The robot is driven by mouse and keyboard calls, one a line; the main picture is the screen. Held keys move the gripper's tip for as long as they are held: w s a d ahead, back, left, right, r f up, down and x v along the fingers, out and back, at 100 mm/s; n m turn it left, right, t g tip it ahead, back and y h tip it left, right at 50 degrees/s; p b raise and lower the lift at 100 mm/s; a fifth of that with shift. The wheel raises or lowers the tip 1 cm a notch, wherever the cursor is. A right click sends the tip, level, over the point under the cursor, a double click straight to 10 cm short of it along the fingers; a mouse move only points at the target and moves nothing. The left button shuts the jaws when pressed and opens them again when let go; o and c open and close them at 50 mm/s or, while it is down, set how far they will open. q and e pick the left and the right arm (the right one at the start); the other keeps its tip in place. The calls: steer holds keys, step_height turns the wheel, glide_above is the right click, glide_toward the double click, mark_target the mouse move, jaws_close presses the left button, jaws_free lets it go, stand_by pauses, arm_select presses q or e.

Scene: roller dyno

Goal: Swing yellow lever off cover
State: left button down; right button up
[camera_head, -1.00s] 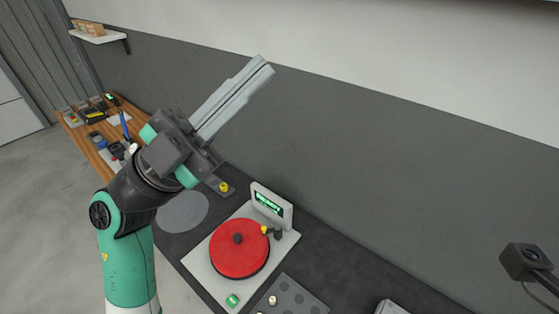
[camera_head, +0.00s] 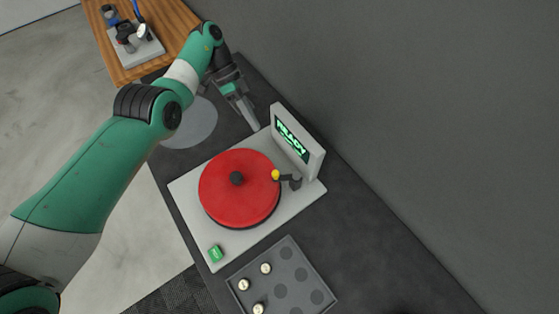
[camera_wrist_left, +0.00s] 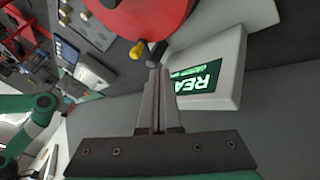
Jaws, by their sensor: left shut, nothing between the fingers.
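The red round cover (camera_head: 240,190) with a dark centre knob sits on a light grey base plate (camera_head: 185,192). The yellow-tipped lever (camera_head: 276,175) lies at the cover's right edge, its dark arm running to a pivot on the plate. My left gripper (camera_head: 256,127) is shut and empty, beyond the cover near the display's left side, apart from the lever. In the left wrist view the shut fingers (camera_wrist_left: 158,72) point toward the lever's yellow tip (camera_wrist_left: 137,50), which appears just ahead and slightly left. My right gripper is not in view.
A display (camera_head: 296,142) reading READY stands upright beside the cover, close to my left fingers. A green button (camera_head: 215,253) is at the plate's front corner. A grey tray (camera_head: 283,280) holds several small pale pieces. A grey disc (camera_head: 190,122) lies left of my gripper.

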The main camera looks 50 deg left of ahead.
arm_select(q)
steer(key=p, duration=0.2)
glide_toward(286, 175)
step_height(286, 175, down, 2)
steer(key=a, duration=0.2)
steer(key=p, duration=0.1)
steer(key=d+p, duration=0.1)
steer(key=s+d+f, duration=0.1)
steer(key=shift+d+p, duration=0.25)
steer(key=shift+p, duration=0.15)
steer(key=shift+s+d, duration=0.2)
steer(key=shift+d, duration=0.15)
